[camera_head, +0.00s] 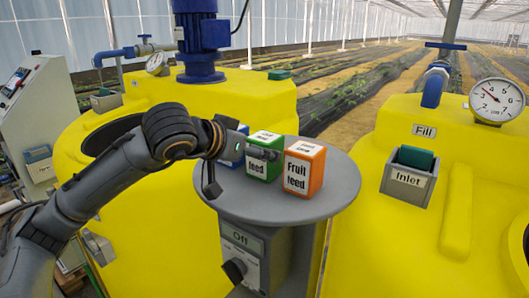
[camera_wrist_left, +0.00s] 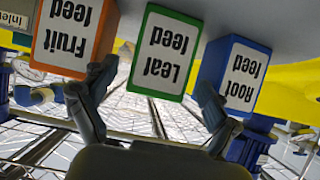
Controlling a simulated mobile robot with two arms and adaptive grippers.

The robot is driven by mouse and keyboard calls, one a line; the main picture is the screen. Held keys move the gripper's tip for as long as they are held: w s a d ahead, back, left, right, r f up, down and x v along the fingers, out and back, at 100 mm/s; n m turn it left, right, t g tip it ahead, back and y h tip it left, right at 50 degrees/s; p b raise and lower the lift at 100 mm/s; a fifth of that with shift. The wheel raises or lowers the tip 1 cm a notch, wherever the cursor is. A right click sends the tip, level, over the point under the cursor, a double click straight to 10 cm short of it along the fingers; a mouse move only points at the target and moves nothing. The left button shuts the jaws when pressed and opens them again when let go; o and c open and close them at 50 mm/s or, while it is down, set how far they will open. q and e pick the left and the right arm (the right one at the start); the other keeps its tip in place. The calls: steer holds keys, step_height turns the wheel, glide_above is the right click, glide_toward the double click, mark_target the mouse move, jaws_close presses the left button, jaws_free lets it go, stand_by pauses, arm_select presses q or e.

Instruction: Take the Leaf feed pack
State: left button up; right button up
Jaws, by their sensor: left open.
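The Leaf feed pack (camera_head: 268,169) is a green box with a white label. It stands on a round grey table (camera_head: 335,191), between the orange Fruit feed pack (camera_head: 303,170) and the blue Root feed pack (camera_head: 240,131). In the left wrist view, which is upside down, the Leaf feed pack (camera_wrist_left: 163,58) lies between the open fingers of my left gripper (camera_wrist_left: 152,84). One finger overlaps the Fruit feed pack's edge, the other the Root feed pack's. Contact cannot be told. My right gripper is out of view.
Under the table is a grey box with an Off label (camera_head: 241,238) and a dark knob (camera_head: 234,271). Yellow tanks (camera_head: 440,130) stand on both sides. A grey Inlet holder (camera_head: 408,180) with a green piece sits on the right tank near a gauge (camera_head: 496,101).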

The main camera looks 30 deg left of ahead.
arm_select(q)
steer(key=p+x, duration=0.1)
steer(key=x, duration=0.3)
steer(key=shift+r+p, duration=0.1)
steer(key=shift+p, duration=0.2)
steer(key=shift+w+f, duration=0.2)
steer(key=shift+f, duration=0.05)
steer(key=shift+s+r, duration=0.1)
steer(key=shift+c, duration=0.8)
steer(key=c, duration=1.4)
steer(key=shift+r, duration=0.15)
